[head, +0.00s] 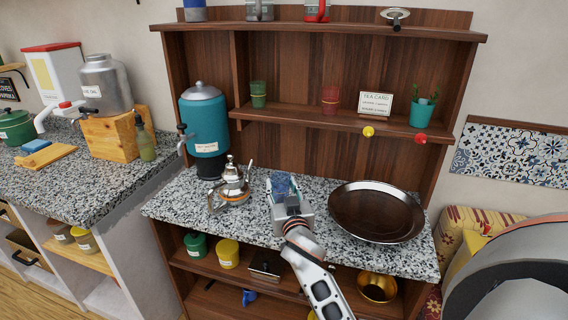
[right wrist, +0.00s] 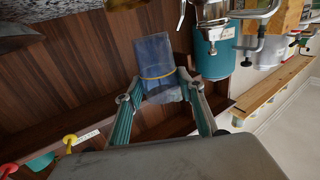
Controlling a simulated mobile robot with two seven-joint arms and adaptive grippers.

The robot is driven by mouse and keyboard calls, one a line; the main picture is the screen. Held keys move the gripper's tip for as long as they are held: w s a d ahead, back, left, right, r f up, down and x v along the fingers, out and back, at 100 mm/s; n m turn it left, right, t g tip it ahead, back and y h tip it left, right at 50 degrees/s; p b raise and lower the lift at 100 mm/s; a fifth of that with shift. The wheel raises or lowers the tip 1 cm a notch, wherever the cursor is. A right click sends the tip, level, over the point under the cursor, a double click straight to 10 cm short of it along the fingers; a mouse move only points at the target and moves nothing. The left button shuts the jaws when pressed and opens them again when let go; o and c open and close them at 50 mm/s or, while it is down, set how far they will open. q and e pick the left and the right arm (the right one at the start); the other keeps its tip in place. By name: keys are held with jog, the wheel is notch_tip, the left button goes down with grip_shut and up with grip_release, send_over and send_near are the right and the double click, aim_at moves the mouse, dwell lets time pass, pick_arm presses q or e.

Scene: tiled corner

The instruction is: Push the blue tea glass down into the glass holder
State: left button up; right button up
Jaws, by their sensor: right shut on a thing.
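The blue tea glass (head: 281,182) is over the granite counter, just beyond my right gripper (head: 285,190) in the head view. In the right wrist view the glass (right wrist: 154,58) is faceted and see-through, with a thin yellow band around it. My right gripper (right wrist: 160,93) is shut on it, one finger on each side. I cannot make out a glass holder for sure; the gripper hides what is under the glass in the head view. I cannot tell whether the glass touches anything below. My left gripper is not in view.
A silver teapot (head: 232,185) stands left of the gripper. A large dark round tray (head: 376,212) lies close on the right. A teal dispenser (head: 204,135) stands at the back left. A shelf (head: 295,116) with a green and a red glass runs above the counter.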

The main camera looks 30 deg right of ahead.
jog(key=shift+m+g+h, duration=0.3)
jog(key=shift+m+h, duration=0.2)
jog(key=shift+h, duration=0.2)
jog(key=w+d+r, duration=0.2)
jog(key=w+d, duration=0.1)
jog(key=shift+d+r+p, duration=0.3)
jog(key=shift+r, duration=0.1)
